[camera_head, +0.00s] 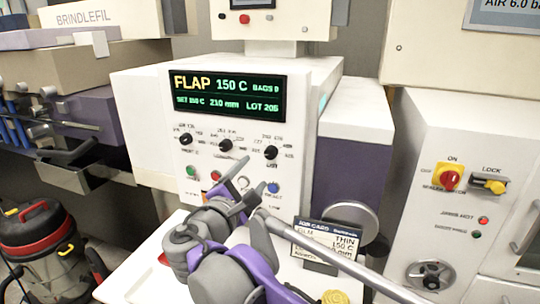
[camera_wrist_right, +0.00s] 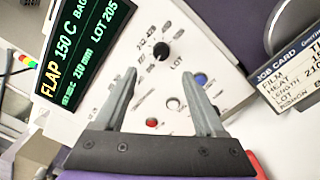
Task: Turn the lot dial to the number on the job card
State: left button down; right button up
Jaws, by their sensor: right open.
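The lot dial (camera_head: 271,152) is the rightmost black knob on the white panel, with a pale pointer line. It also shows in the right wrist view (camera_wrist_right: 160,48), beside the word LOT. The display (camera_head: 228,95) reads LOT 205. The job card (camera_head: 328,238) stands right of the panel; a rod crosses its lower part in the head view. In the wrist view the card (camera_wrist_right: 292,75) is cut off, so its lot number is not readable. My right gripper (camera_head: 254,174) is open and empty, below the dial and apart from it. My left gripper is not in view.
Two more dials (camera_head: 226,144) (camera_head: 186,138) sit left of the lot dial. Red, green and blue buttons (camera_head: 273,188) lie below, close to my right fingers. A grey rod (camera_head: 340,262) runs diagonally in front of the card. A switch cabinet (camera_head: 455,130) stands to the right.

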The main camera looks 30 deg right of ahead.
aim_at(270, 154)
jog(key=x, duration=1)
jog(key=shift+s+d, duration=0.1)
jog(key=shift+s, duration=0.15)
jog(key=shift+p, duration=0.3)
grip_shut()
